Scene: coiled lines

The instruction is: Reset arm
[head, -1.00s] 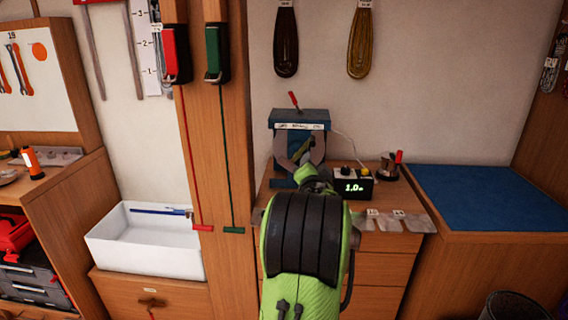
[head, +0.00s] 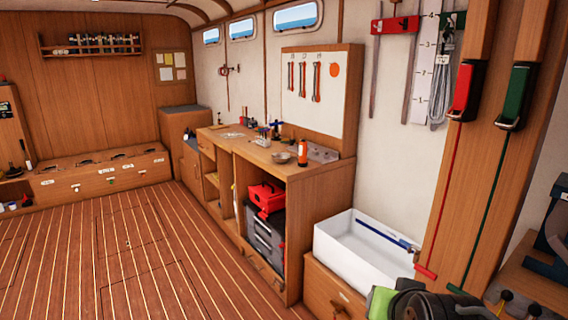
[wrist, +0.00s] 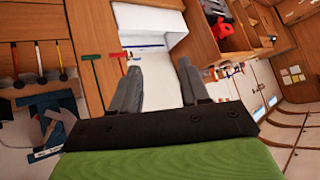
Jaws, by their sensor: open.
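My gripper (wrist: 160,85) shows in the wrist view with its two grey fingers apart and nothing between them. Beyond the fingers, the white sink (wrist: 150,30) shows in that view. In the head view, part of my green and black arm shows at the bottom right edge, just below the white sink (head: 345,278). The gripper's fingers are not visible in the head view. The task line names no object.
A wooden workbench (head: 320,165) with a tool board stands left of the sink. Red (head: 465,90) and green (head: 516,95) holders hang on the post. A blue device (head: 553,235) is at the right edge. The plank floor (head: 130,250) is clear.

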